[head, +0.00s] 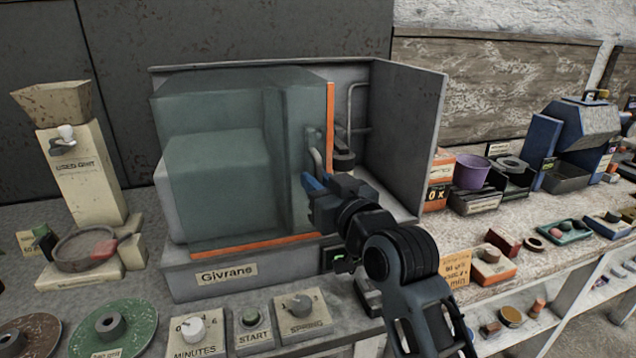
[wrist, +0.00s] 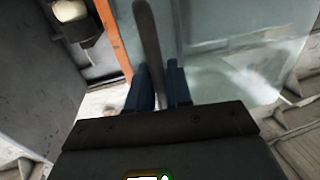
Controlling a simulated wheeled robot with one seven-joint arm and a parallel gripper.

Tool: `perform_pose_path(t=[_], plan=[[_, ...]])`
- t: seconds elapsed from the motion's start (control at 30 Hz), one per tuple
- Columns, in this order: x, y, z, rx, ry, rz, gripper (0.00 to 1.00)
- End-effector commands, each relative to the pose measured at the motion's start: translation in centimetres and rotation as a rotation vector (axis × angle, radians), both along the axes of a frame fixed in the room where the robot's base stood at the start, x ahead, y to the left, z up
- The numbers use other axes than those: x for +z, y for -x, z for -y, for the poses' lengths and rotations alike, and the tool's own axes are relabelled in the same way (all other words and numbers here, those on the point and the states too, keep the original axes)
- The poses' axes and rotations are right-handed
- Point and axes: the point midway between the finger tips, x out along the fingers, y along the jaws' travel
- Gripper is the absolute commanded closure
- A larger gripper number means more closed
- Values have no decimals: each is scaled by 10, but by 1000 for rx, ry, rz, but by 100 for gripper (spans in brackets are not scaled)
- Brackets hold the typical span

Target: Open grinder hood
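The grinder hood (head: 220,185) is a translucent grey-green cover with orange edge strips on the grey machine labelled Givrans (head: 225,273). In the wrist view the hood's pane (wrist: 215,50) fills the upper right. A grey handle bar (wrist: 148,35) runs between my two blue fingers; its upper part shows in the head view (head: 317,162). My gripper (wrist: 158,88) is at the hood's right edge, with its fingers close on both sides of the bar and little gap visible. The exact finger contact is partly hidden by my gripper body.
A grey side panel (head: 402,125) stands right of my gripper, with pipework inside the machine. Dials and a START button (head: 251,318) line the bench's front. A beige used-grit hopper (head: 80,160) stands left; a purple pot (head: 472,171) and blue machine (head: 575,135) stand right.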

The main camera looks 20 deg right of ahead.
Motion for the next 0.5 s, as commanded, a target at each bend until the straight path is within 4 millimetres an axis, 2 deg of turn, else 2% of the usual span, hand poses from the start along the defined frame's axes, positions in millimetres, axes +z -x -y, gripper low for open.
perform_pose_path(t=[0.03,0.17,0.4,0.5], plan=[[0,0,-1,1,0,-1,78],[0,0,0,1,0,-1,66],[0,1,0,0,0,0,66],[-1,7,1,0,0,0,66]])
